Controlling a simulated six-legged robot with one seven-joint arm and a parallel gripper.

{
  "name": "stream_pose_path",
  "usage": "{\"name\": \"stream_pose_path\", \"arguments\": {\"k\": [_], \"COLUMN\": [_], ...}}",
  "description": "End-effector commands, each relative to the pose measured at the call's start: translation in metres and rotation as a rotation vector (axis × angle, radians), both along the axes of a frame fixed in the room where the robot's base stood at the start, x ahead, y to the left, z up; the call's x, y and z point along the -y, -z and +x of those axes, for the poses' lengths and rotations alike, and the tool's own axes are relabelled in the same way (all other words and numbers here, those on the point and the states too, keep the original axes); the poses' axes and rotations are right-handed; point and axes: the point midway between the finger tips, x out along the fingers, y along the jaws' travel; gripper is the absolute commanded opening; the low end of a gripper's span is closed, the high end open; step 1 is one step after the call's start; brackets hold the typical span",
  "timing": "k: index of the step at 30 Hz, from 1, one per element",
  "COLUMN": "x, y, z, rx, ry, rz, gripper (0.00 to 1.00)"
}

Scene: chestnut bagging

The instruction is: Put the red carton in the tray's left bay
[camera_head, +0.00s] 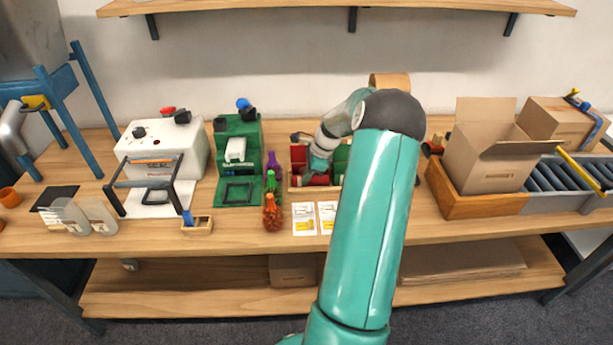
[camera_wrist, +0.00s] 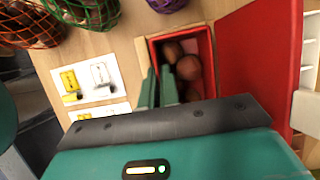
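The red carton (camera_wrist: 209,50) is open-topped and holds several brown chestnuts (camera_wrist: 188,68). Its lid (camera_wrist: 255,60) stands open at the right in the wrist view. In the head view the carton's raised lid (camera_head: 299,156) shows in the left part of the wooden tray (camera_head: 292,189); my gripper hides much of the carton. My gripper (camera_wrist: 160,80) has its two dark green fingers close together across the carton's wall, one inside and one outside, and looks shut on it. Whether the carton rests fully on the tray floor is hidden.
Purple, green and red net bags (camera_head: 272,212) stand just left of the tray. Printed cards (camera_head: 304,219) lie in front of it. A green press (camera_head: 238,155) stands further left. An open cardboard box (camera_head: 487,160) stands in a wooden crate at right. A shelf (camera_head: 330,5) hangs above.

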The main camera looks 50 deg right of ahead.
Motion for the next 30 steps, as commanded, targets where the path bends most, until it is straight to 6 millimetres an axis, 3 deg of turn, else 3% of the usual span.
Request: {"name": "stream_pose_path", "arguments": {"k": [2,3,6,17,20,30], "x": [0.0,0.0,0.0,0.001,0.005,0.022], "y": [0.003,0.002,0.002,-0.004,-0.015,-0.082], "z": [0.0,0.0,0.0,-0.001,-0.005,-0.025], "rx": [0.0,-0.001,0.0,0.0,-0.001,0.0], "ry": [0.0,0.001,0.001,0.0,0.001,0.001], "rz": [0.0,0.0,0.0,-0.001,-0.003,-0.003], "gripper": [0.0,0.11,0.25,0.25,0.25,0.25]}}
